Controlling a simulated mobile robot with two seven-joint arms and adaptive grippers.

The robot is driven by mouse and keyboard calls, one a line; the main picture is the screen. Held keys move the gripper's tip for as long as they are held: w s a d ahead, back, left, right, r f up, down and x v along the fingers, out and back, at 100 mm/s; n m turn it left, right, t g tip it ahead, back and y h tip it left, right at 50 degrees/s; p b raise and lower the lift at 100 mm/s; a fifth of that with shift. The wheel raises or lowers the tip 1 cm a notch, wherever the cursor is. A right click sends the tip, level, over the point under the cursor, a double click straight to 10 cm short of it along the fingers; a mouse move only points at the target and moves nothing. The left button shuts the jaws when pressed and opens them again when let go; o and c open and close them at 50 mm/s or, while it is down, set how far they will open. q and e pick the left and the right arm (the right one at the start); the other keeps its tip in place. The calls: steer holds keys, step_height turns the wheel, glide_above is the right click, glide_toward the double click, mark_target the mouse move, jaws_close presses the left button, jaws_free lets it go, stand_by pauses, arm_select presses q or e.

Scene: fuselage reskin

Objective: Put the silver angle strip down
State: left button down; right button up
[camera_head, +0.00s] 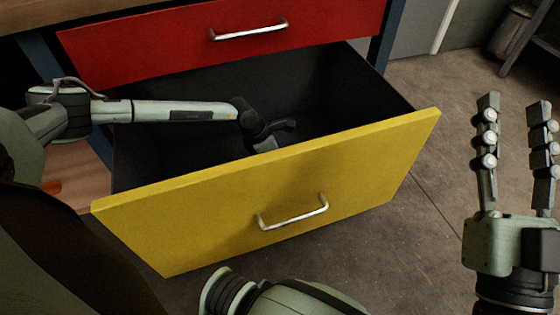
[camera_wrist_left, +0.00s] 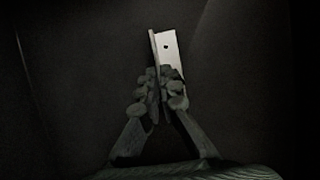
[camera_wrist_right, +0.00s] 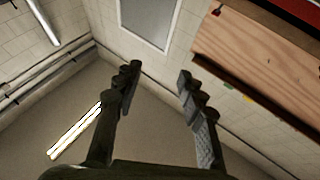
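The silver angle strip (camera_wrist_left: 167,52) shows in the left wrist view as a pale L-shaped piece with a small dark hole. My left gripper (camera_wrist_left: 160,85) is closed around its near end, and the far end sticks out beyond the fingertips. In the head view my left arm reaches into the open yellow drawer (camera_head: 290,185), and the drawer front hides the left fingers and the strip. Whether the strip touches the drawer floor cannot be told. My right gripper (camera_head: 516,125) is open and empty, fingers up, right of the drawer; it also shows open in the right wrist view (camera_wrist_right: 158,88).
A closed red drawer (camera_head: 180,45) sits above the open yellow one, close over my left arm. The yellow drawer's dark inside (camera_head: 335,85) looks otherwise empty where visible. Bare floor (camera_head: 420,210) lies to the right of the drawer.

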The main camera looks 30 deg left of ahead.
arm_select(q)
steer(key=c, duration=1.7)
jaws_free()
arm_select(e)
steer(key=shift+r, duration=0.1)
arm_select(q)
steer(key=shift+r, duration=0.2)
steer(key=shift+p+v, duration=1.15)
steer(key=shift+v, duration=4.7)
arm_select(e)
step_height(320, 180, down, 8)
steer(key=w+d+g+h, duration=0.1)
steer(key=w+g+h, duration=0.1)
steer(key=g, duration=0.3)
steer(key=shift+w+f, duration=0.2)
steer(key=shift+f, duration=0.05)
steer(key=shift+d, duration=0.1)
